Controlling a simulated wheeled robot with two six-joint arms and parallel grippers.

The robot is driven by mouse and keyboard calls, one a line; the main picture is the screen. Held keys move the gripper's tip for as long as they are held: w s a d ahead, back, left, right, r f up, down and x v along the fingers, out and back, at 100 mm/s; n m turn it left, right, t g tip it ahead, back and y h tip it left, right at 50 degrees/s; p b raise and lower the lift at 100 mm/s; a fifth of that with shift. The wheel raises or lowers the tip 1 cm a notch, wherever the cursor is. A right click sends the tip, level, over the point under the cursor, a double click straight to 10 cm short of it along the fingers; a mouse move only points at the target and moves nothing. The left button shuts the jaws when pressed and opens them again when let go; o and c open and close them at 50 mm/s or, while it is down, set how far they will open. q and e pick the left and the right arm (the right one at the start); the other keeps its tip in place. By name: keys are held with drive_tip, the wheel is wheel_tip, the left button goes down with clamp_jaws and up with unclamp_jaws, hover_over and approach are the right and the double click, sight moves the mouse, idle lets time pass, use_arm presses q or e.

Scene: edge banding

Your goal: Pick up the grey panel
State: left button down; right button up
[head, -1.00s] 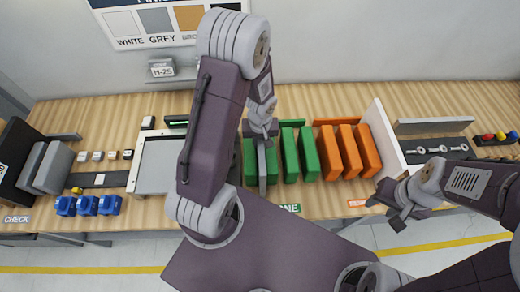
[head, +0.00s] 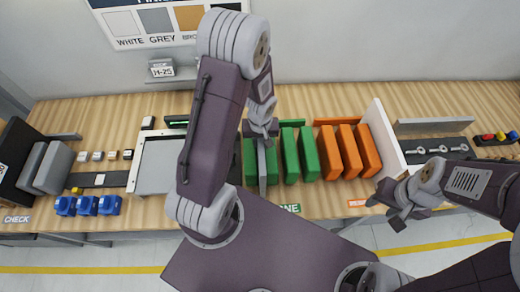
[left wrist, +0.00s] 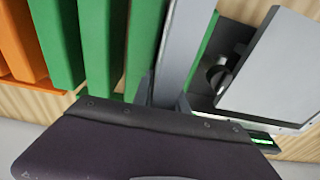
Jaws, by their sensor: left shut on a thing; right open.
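A thin grey panel (head: 262,164) stands on edge at the left end of the row of green panels (head: 300,154). My left gripper (head: 262,131) is shut on the grey panel near its far upper part. In the left wrist view the grey panel (left wrist: 181,45) runs up between the fingers, with green panels beside it. My left arm hides part of the bench left of the panel.
Orange panels (head: 344,150) stand to the right, beside a white divider (head: 383,140). A flat grey tray (head: 157,165) lies left of my left arm. Two more grey panels (head: 54,167) lean in the far-left rack, near several blue blocks (head: 87,205).

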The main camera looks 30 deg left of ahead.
use_arm(q)
drive_tip(key=shift+r, duration=0.2)
wheel_tip(320, 180, up, 18)
drive_tip(key=shift+f, duration=0.2)
idle(0.5)
